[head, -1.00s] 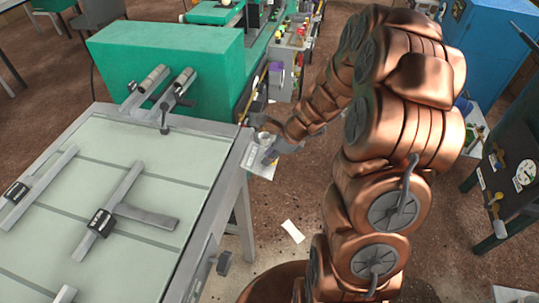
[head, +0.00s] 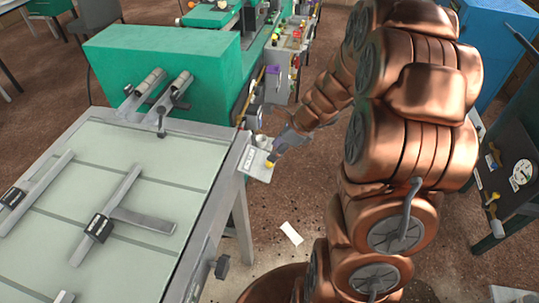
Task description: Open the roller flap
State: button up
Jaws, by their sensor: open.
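My gripper (head: 274,157) is at the end of my copper-coloured arm, pointing down and left, beside the near right corner of the green machine. It is open. A small light grey plate (head: 258,165) with a label sits at the table's far right corner, right at my fingertips. A yellow spot shows between plate and fingers. I cannot tell whether they touch, or whether this plate is the roller flap. The green machine housing (head: 165,70) stands behind the table. No other part is clearly recognisable as the flap.
A pale-topped table (head: 150,205) with metal bars and black clamps fills the left. A machine panel with coloured knobs (head: 290,50) runs behind my gripper. A dark panel with a gauge (head: 520,175) stands at the right. White paper (head: 291,233) lies on the open brown floor.

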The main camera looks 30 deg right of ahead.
jog(key=v, duration=0.6)
jog(key=shift+r, duration=0.15)
jog(key=shift+s, duration=0.1)
